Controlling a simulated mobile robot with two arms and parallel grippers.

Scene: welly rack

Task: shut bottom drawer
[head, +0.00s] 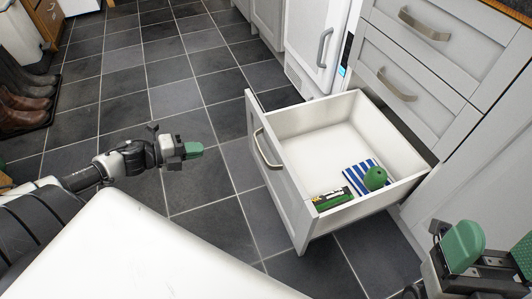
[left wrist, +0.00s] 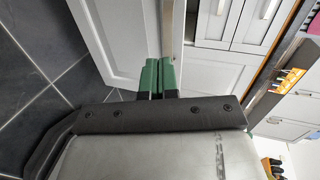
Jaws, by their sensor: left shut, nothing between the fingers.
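The bottom drawer (head: 290,190) is pulled far out of the grey cabinet, its bar handle (head: 267,150) on the front panel. Inside lie a blue-and-white striped cloth (head: 356,178), a green rounded object (head: 375,178) and a small green-and-black item (head: 332,198). My left gripper (head: 196,150) is shut and empty, in front of the drawer and apart from its front. In the left wrist view its green fingertips (left wrist: 157,76) are together before grey panels. My right gripper (head: 492,252) is at the lower right, its green fingers apart, partly cut off by the frame edge.
Two closed drawers with handles (head: 425,24) (head: 396,85) are above the open one. A white appliance (head: 322,45) stands beside the cabinet. Brown boots (head: 22,100) stand at the far left. The dark tile floor (head: 150,75) is clear between.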

